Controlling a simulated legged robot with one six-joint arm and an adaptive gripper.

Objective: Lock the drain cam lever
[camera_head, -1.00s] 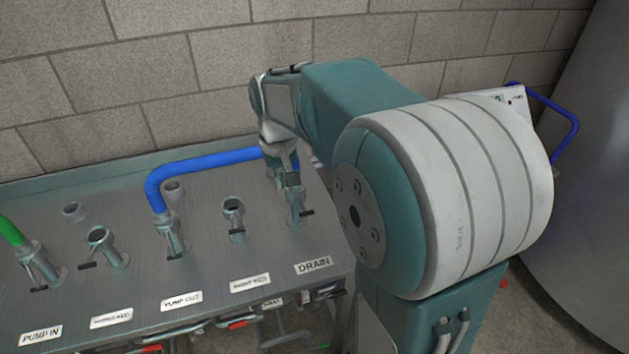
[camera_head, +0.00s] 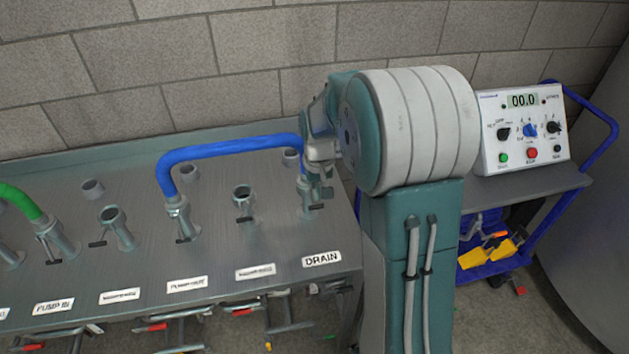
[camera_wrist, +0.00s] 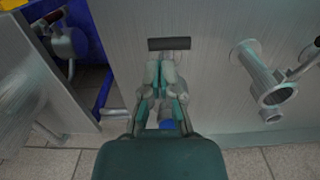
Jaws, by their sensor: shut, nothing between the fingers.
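The drain port (camera_head: 306,192) stands above the DRAIN label (camera_head: 321,259) at the right end of the metal panel, with the blue hose (camera_head: 230,147) running down to it. Its cam lever has a dark grip (camera_head: 317,206), seen small in the head view. In the wrist view a dark lever grip (camera_wrist: 169,43) lies crosswise just beyond my gripper's fingertips (camera_wrist: 160,65); it looks like the drain lever. My gripper is shut and empty, with a small apparent gap to the grip; contact cannot be judged. In the head view my arm partly hides the gripper and port.
An open neighbouring port (camera_head: 243,200) with its own lever is left of the drain; it appears at right in the wrist view (camera_wrist: 268,90). A blue cart (camera_head: 560,215) with a control box (camera_head: 522,130) stands to the right. A block wall is behind the panel.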

